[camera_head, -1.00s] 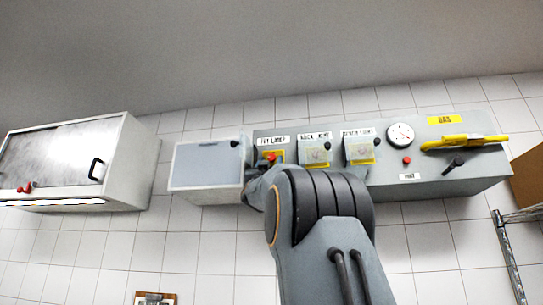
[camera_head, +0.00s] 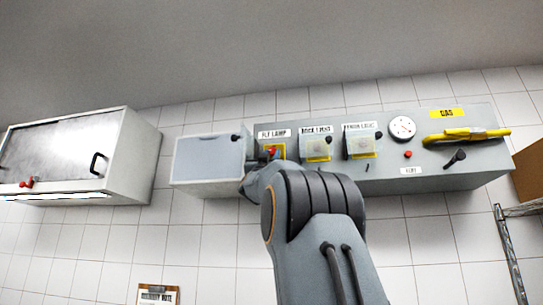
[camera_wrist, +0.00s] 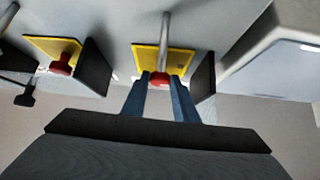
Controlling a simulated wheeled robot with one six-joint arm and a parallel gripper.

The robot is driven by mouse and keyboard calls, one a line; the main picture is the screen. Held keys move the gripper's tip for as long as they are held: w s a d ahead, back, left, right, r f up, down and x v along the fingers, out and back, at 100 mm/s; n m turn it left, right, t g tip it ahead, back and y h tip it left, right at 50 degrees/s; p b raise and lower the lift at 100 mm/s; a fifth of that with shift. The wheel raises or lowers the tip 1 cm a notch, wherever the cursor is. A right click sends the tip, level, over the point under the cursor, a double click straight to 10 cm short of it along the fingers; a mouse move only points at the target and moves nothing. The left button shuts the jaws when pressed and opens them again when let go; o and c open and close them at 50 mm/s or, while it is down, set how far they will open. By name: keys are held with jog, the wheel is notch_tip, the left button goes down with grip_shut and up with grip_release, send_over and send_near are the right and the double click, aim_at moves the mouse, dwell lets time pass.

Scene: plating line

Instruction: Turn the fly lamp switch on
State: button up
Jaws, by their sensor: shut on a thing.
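The fly lamp switch (camera_head: 278,149) is a yellow plate with a red-tipped lever, under the "FLY LAMP" label (camera_head: 273,133) on the grey wall panel. In the wrist view its yellow plate (camera_wrist: 178,61) shows with a grey lever (camera_wrist: 165,35) ending in a red tip (camera_wrist: 160,80). My gripper (camera_wrist: 160,82) has its two blue fingers on either side of the red tip, shut on it. In the head view my arm hides most of the gripper.
A wall cabinet (camera_head: 135,160) hangs at far left.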

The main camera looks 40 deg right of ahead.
jog(key=shift+w+a+r+m+g+h, duration=0.1)
jog(key=shift+m+g+h, duration=0.5)
jog(key=shift+m+g, duration=0.65)
jog(key=shift+w+a+m+g+h, duration=0.1)
jog(key=shift+m+g+h, duration=0.5)
jog(key=shift+m+g, duration=0.65)
jog(key=shift+s, duration=0.1)
jog(key=o, duration=1)
jog(key=b+v, duration=0.5)
jog(key=v, duration=0.2)
jog(key=shift+s+a+f, duration=0.1)
jog(key=shift+a+f, duration=0.1)
jog(key=shift+f, duration=0.15)
